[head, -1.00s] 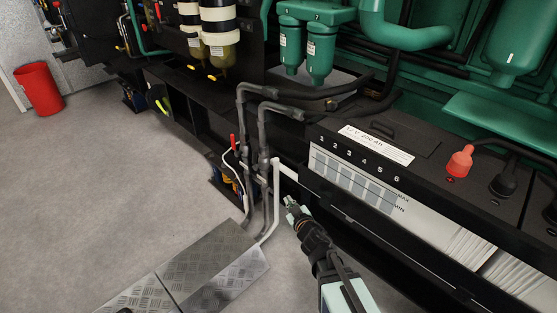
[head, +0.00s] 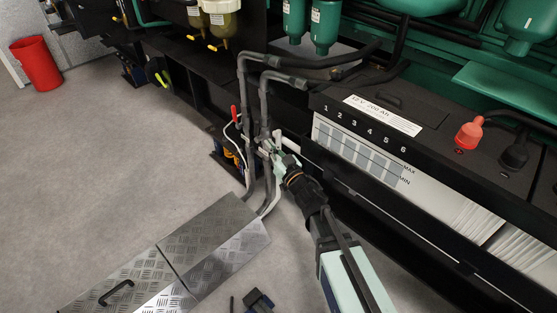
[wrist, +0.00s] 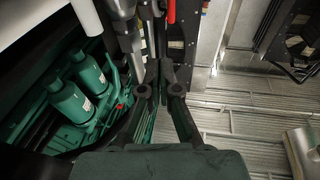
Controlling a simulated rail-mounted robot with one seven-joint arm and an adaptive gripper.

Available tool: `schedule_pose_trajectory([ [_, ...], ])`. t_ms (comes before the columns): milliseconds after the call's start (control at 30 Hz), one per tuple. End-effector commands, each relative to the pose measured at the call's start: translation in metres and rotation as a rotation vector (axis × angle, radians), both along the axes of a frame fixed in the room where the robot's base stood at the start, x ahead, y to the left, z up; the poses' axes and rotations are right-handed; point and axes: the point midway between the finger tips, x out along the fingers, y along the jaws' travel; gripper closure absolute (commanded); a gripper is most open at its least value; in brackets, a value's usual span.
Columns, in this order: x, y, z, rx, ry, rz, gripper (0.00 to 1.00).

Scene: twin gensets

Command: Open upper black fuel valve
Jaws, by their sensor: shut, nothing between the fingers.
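Two grey fuel pipes (head: 249,100) rise side by side in the head view, with fittings partway up. A red lever (head: 234,114) stands beside the left pipe; a red handle also shows at the top of the wrist view (wrist: 171,11). I cannot make out a black valve handle; my gripper covers part of the right pipe's fittings. My gripper (head: 268,149) is shut and empty, with its tips at or close beside the right pipe. In the wrist view my gripper (wrist: 160,68) points at the pipes; contact cannot be told.
A black battery box (head: 385,125) with red (head: 467,135) and black terminal caps stands right of the pipes. Metal tread-plate covers (head: 190,255) lie on the floor below. Green filters (head: 326,30) hang behind. The floor at left is clear up to a red bin (head: 38,64).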

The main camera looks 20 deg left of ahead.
Motion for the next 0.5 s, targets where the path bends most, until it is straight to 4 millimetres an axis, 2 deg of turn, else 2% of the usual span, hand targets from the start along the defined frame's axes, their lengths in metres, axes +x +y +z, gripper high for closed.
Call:
schedule_pose_trajectory([
  [33,0.010,0.009,-0.002,0.001,-0.001,0.001,1.00],
  [200,0.026,0.028,0.003,-0.001,-0.002,0.001,1.00],
  [500,0.038,0.042,0.008,-0.001,0.000,0.000,1.00],
])
